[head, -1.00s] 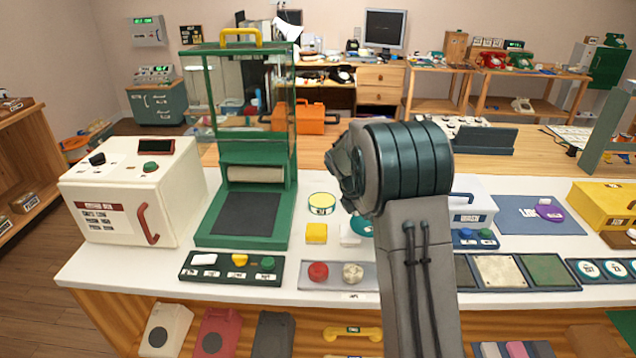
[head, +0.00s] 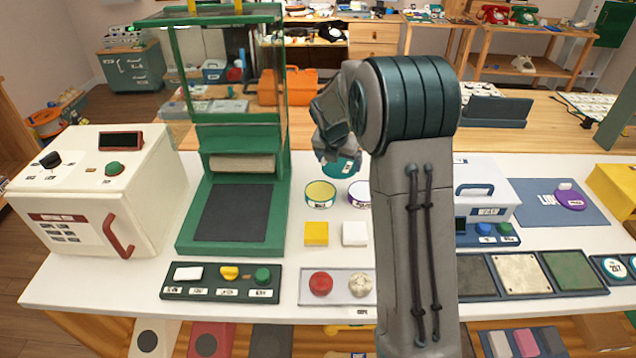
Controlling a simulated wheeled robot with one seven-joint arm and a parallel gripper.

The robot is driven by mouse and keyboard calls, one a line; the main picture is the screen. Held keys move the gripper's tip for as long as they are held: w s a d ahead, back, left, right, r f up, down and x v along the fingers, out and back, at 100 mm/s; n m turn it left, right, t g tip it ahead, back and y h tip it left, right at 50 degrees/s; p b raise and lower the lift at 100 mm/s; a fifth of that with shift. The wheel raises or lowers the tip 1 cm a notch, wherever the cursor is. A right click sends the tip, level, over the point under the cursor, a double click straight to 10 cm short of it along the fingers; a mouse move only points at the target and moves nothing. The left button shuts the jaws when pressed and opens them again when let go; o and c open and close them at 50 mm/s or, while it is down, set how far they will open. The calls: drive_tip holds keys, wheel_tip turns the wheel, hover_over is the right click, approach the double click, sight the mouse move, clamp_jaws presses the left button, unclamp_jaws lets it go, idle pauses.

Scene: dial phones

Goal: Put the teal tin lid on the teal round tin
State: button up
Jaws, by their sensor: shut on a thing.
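My gripper (head: 330,155) points down at the back middle of the white counter, partly hidden by my own arm. It is shut on the teal tin lid, at a teal round shape with a pale label (head: 343,169) just below the fingers. The lid and the teal round tin cannot be told apart there, and whether the lid touches or sits level on the tin cannot be seen.
A yellow-rimmed tin (head: 320,194) and a purple-rimmed tin (head: 359,193) stand just in front. Yellow (head: 316,233) and white (head: 355,233) blocks lie nearer. A tall green frame (head: 235,225) stands left; a white box (head: 487,187) stands right.

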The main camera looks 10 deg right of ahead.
hover_over(321, 189)
drive_tip(key=s, duration=0.1)
drive_tip(key=f, duration=0.3)
drive_tip(key=shift+s+a+f, duration=0.2)
drive_tip(key=shift+a, duration=0.2)
drive_tip(key=shift+f, duration=1.95)
